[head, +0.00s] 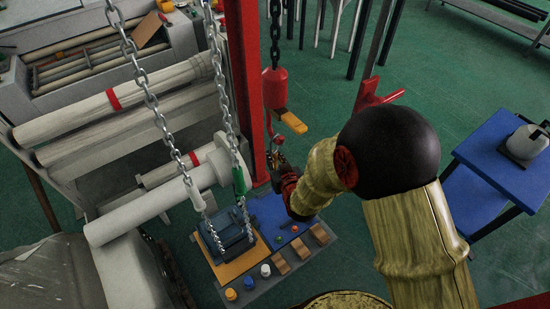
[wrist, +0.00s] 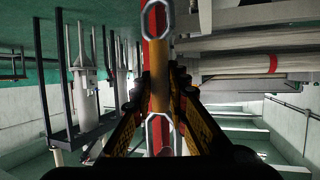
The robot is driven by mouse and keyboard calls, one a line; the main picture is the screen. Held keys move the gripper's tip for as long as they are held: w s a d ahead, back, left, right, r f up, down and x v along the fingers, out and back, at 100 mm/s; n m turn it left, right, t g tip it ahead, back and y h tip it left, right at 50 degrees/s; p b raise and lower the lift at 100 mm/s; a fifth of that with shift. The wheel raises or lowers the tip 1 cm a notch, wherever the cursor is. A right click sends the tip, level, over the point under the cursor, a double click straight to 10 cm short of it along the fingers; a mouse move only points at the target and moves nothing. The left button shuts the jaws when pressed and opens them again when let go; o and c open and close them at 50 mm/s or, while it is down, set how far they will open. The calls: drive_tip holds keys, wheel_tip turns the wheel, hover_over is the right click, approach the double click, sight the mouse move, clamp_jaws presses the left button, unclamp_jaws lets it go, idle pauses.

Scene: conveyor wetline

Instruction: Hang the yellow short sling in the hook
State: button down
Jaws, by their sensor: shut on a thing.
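The yellow short sling (wrist: 159,62) runs upright between my fingers in the wrist view, with a grey angular link at its top and another at its bottom. My gripper (wrist: 161,82) is shut on its yellow middle. In the head view my gripper (head: 284,174) is beside the red post, below the hanging red hook block (head: 276,88). The hook's exact opening is too small to tell. The sling is hard to make out in the head view.
The red post (head: 246,90) stands just left of my gripper. Two chains (head: 150,98) hang at left before pale rollers (head: 115,103). Below is a blue surface (head: 270,212) with blocks and buttons. A blue table (head: 497,160) stands at right; green floor lies open between.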

drive_tip(key=c, duration=1.7)
unclamp_jaws()
drive_tip(key=shift+o, duration=0.2)
drive_tip(key=shift+s, duration=0.1)
drive_tip(key=v, duration=1.1)
drive_tip(key=shift+s, duration=0.4)
drive_tip(key=shift+d+r, duration=0.1)
drive_tip(key=shift+d, duration=0.05)
